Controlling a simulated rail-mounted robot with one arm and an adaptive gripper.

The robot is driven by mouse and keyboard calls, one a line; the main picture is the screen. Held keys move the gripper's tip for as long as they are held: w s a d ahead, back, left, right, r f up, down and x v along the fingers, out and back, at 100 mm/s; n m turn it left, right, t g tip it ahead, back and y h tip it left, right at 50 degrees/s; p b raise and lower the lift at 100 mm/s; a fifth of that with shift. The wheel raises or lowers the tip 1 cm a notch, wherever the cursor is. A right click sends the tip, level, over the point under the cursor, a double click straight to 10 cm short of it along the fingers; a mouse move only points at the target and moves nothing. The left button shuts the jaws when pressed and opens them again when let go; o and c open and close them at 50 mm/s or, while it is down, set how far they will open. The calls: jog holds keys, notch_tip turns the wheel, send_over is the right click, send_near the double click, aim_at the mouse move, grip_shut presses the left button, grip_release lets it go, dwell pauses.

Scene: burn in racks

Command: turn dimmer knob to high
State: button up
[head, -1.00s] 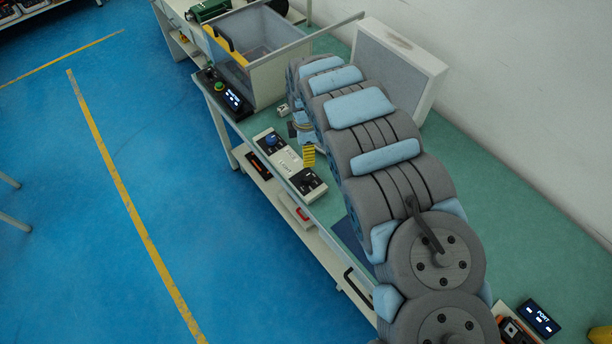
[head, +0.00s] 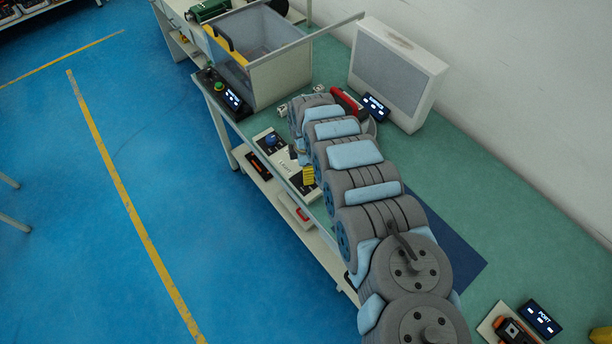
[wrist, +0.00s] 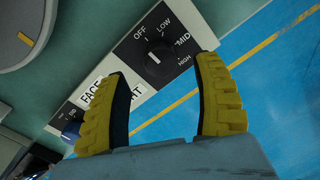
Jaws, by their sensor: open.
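The black dimmer knob (wrist: 161,59) sits on a white panel (wrist: 138,42), marked OFF, LOW, MID and HIGH around it. A pale mark shows on the knob's left side in the wrist view; which setting it indicates is unclear. My gripper (wrist: 163,72) is open and empty, its yellow fingers apart on either side of the knob in the picture. Whether they touch it cannot be told. In the head view, a yellow finger of my gripper (head: 308,178) shows over the panel (head: 293,172), and the black knob is hidden there.
A blue knob (head: 271,140) is on the panel's far part. A grey-fronted white unit (head: 395,75) stands right. The bench's right side (head: 480,215) is largely clear.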

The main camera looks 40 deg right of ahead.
jog(key=shift+s+f+b, duration=0.15)
jog(key=shift+f+b, duration=0.2)
jog(key=shift+f, duration=1.55)
grip_shut()
